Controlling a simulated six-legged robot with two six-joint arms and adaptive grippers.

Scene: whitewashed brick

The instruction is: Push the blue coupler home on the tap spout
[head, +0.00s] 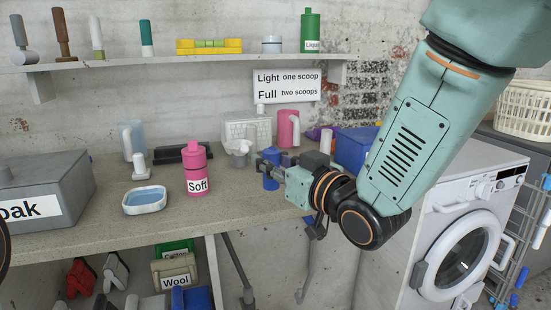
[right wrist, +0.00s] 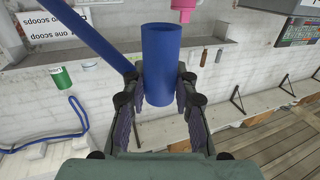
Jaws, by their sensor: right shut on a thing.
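The blue coupler (head: 271,180) is an upright blue cylinder above the worktop in the head view. My right gripper (head: 268,172) is shut on it. In the right wrist view the coupler (right wrist: 161,62) sits between the two dark fingers (right wrist: 160,95), its far end sticking out past them. A pale spout-like piece (head: 240,147) stands just left of and behind the coupler in the head view; I cannot tell for sure that it is the tap spout. No contact between the two can be made out.
A pink "Soft" bottle (head: 197,172) and a white dish with blue contents (head: 145,200) stand left on the worktop (head: 110,222). A blue box (head: 354,150) is behind my right arm. A washing machine (head: 462,215) is at right. A blue bar (right wrist: 92,38) slants in the wrist view.

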